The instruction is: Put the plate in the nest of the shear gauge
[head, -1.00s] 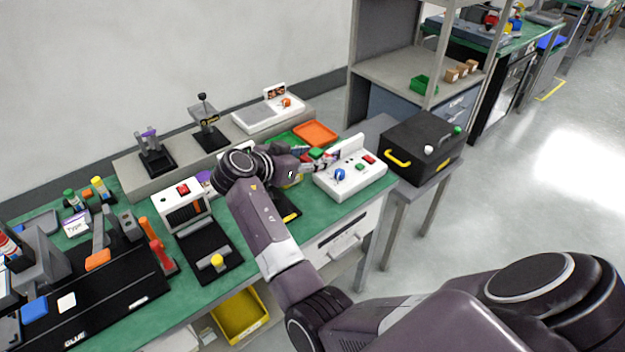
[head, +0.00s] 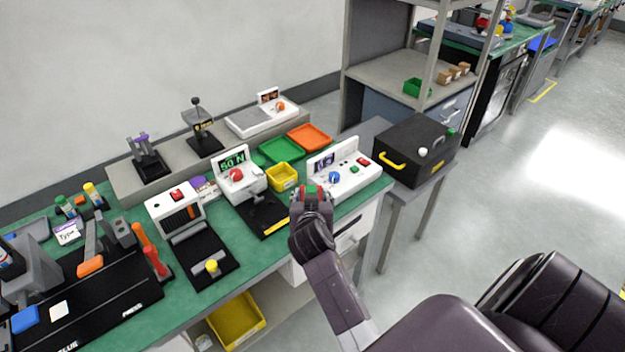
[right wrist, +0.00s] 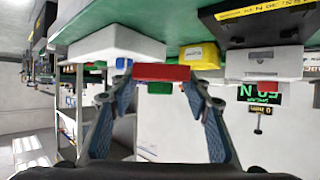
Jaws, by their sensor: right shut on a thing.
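The plate (right wrist: 160,71) is red with a green part below it in the right wrist view. My right gripper (right wrist: 158,76) is shut on it, with one finger at each end. In the head view the right gripper (head: 311,191) is above the bench's front edge, right of the shear gauge and in front of the white control box. The gauge (head: 236,174) is white with a "50 N" display and a red knob; a black base with a yellow strip (head: 274,229) lies in front. It also shows upside down in the right wrist view (right wrist: 264,64). I cannot make out the nest clearly. My left gripper is not in view.
A yellow bin (head: 282,177) stands right of the gauge. Green (head: 281,150) and orange (head: 309,137) trays lie behind. The white control box (head: 346,175) stands close behind the right gripper. Left of the gauge is a white device with a black bed (head: 206,252).

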